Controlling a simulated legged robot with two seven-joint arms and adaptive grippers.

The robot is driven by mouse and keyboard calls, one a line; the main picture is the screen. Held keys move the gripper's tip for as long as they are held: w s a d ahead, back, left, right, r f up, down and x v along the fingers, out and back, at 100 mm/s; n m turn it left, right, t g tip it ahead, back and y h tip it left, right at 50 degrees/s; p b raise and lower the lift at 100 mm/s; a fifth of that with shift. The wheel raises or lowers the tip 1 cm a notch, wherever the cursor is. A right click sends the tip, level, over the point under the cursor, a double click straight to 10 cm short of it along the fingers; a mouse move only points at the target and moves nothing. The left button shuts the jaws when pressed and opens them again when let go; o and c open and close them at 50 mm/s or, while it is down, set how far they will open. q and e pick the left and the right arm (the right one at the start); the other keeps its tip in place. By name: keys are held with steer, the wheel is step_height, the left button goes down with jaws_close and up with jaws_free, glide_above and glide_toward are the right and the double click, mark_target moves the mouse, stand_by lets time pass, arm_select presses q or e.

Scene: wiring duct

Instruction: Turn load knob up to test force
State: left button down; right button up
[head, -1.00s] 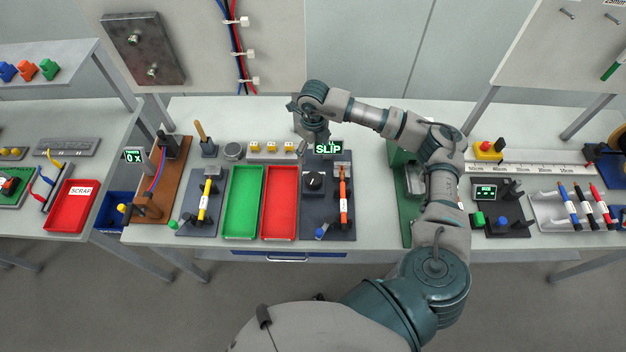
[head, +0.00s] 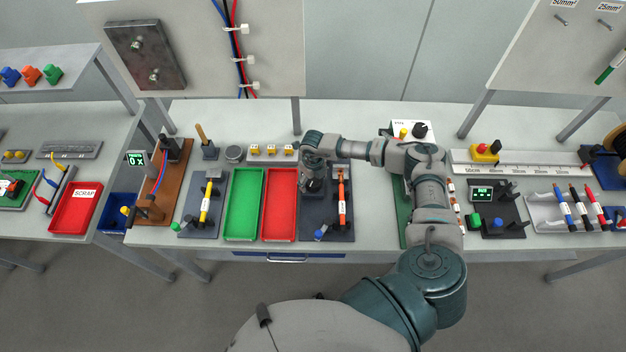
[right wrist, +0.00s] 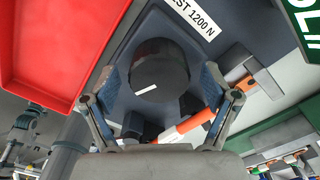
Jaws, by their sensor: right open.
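The load knob (right wrist: 160,72) is a black round dial with a white pointer mark, on a dark fixture plate (head: 340,228). In the right wrist view it sits between the two open fingers of my right gripper (right wrist: 158,95), with a finger on each side. I cannot tell whether the fingers touch it. An orange tool (head: 342,205) lies on the same plate, right of the knob. My left gripper is not in view.
A red tray (head: 280,232) and a green tray (head: 244,232) lie left of the fixture. A blue-capped part (head: 320,234) is at the plate's front. A green display (right wrist: 303,25) is at the right wrist view's upper right corner. A ruler strip (head: 540,168) lies further right.

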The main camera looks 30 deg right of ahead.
steer(key=shift+f, duration=0.4)
steer(key=c, duration=1.2)
steer(key=shift+o, duration=0.2)
steer(key=shift+f+n+b, duration=0.15)
steer(key=shift+n+b, duration=0.75)
steer(key=shift+n, duration=0.1)
steer(key=shift+n+b, duration=0.4)
steer(key=shift+n, duration=0.3)
steer(key=shift+r, duration=0.25)
steer(key=o, duration=1.2)
steer(key=shift+c, duration=0.2)
